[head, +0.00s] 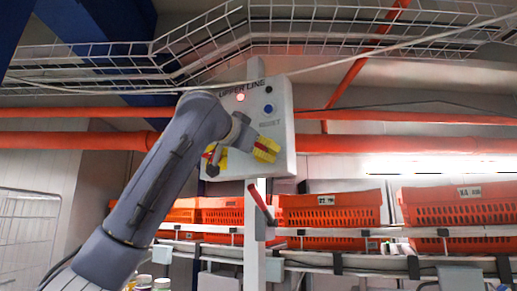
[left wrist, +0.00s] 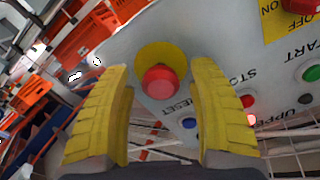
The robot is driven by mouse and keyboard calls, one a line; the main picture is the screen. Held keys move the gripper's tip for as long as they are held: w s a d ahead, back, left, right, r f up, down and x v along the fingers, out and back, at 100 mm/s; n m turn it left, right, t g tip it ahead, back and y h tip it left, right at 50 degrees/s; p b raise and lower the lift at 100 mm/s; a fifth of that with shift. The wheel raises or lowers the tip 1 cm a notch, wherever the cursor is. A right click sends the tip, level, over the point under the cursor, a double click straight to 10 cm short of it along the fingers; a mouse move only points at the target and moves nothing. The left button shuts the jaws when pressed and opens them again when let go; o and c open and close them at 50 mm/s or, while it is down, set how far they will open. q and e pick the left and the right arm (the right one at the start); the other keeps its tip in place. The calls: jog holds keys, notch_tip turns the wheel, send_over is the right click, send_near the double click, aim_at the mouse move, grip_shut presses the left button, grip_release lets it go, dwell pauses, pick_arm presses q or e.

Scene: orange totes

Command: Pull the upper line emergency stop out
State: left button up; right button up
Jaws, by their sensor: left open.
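The upper line panel (head: 283,105) is a pale box on a post in the head view, lettered UPPER LINE and RESET. My left gripper (head: 266,150) is in front of its lower part and hides the emergency stop there. In the left wrist view, the emergency stop (left wrist: 160,82) is a red mushroom button on a yellow disc. The yellow fingers of my left gripper (left wrist: 163,110) are open, one on each side of the button. I cannot tell whether they touch it. My right gripper is not in view.
The panel also carries a lit red lamp (head: 240,97), a blue button (head: 268,108) and a black one (head: 269,90). In the left wrist view a green button (left wrist: 311,73) shows at the right. Orange totes (head: 330,209) stand on a rack behind. A wire tray (head: 290,28) runs overhead.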

pick_arm(q)
jog(key=v, duration=1.2)
jog(key=shift+s, duration=0.1)
dwell(0.4)
